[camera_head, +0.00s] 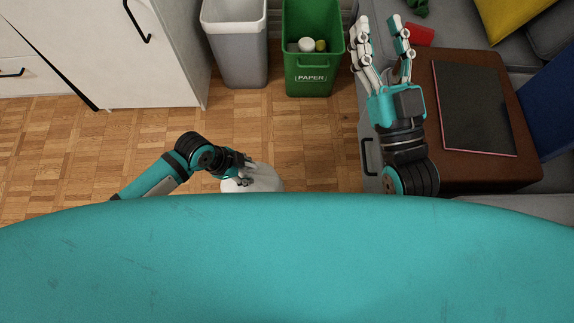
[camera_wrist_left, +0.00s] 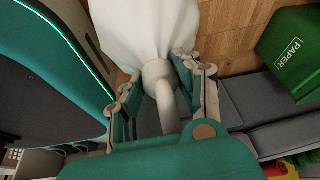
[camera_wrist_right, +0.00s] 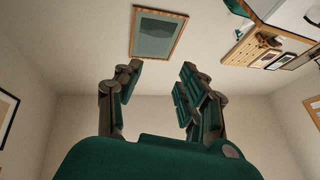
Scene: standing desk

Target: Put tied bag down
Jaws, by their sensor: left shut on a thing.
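The white tied bag (camera_head: 262,179) hangs low in front of my base in the head view, partly hidden by my teal body. My left gripper (camera_head: 247,173) is at the bag's top. In the left wrist view the bag (camera_wrist_left: 145,30) fills the top middle, and my left gripper (camera_wrist_left: 160,80) has its fingers around the knotted neck, shut on it. Whether the bag touches the floor cannot be told. My right gripper (camera_head: 388,50) is raised, open and empty, its fingers apart; the right wrist view also shows the fingers (camera_wrist_right: 158,85) apart with nothing between them.
A grey bin (camera_head: 236,45) and a green paper bin (camera_head: 312,75) with a few items inside stand at the back. A white cabinet (camera_head: 130,60) is at left. A brown ottoman (camera_head: 450,165) with a dark board (camera_head: 470,105) and a grey sofa are at right. Wooden floor (camera_head: 300,135) is clear between.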

